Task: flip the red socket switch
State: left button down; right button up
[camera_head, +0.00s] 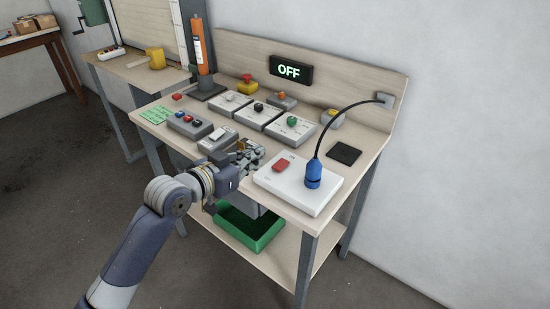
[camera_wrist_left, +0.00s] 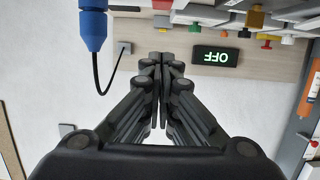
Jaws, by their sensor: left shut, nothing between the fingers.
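The red socket switch (camera_head: 282,164) sits on a white socket box (camera_head: 318,194) at the front right of the workbench. A blue plug (camera_head: 313,174) with a black cable stands upright in the same box, right of the switch. My left gripper (camera_head: 256,156) is shut and empty, just left of the red switch and apart from it as far as I can tell. In the left wrist view the shut fingers (camera_wrist_left: 161,62) point toward the bench's back panel, and the blue plug (camera_wrist_left: 93,25) hangs upside down at upper left. The right gripper is not in view.
A display (camera_head: 291,70) on the back panel reads OFF. Several grey button and knob boxes (camera_head: 262,116) stand left of the socket box. A black pad (camera_head: 344,153) lies behind it. The cable (camera_head: 335,118) arches to a wall outlet (camera_head: 386,100). A green crate (camera_head: 250,230) sits below.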

pick_arm(q)
jog(key=shift+r, duration=0.25)
jog(key=shift+w, duration=0.1)
jog(key=p, duration=0.1)
send_over(278, 165)
notch_tip(278, 165, down, 2)
jog(key=shift+f, duration=0.15)
notch_tip(278, 165, down, 3)
jog(key=shift+d+r, duration=0.1)
jog(key=shift+r, duration=0.05)
jog(key=shift+f, duration=0.75)
jog(key=shift+p, duration=0.3)
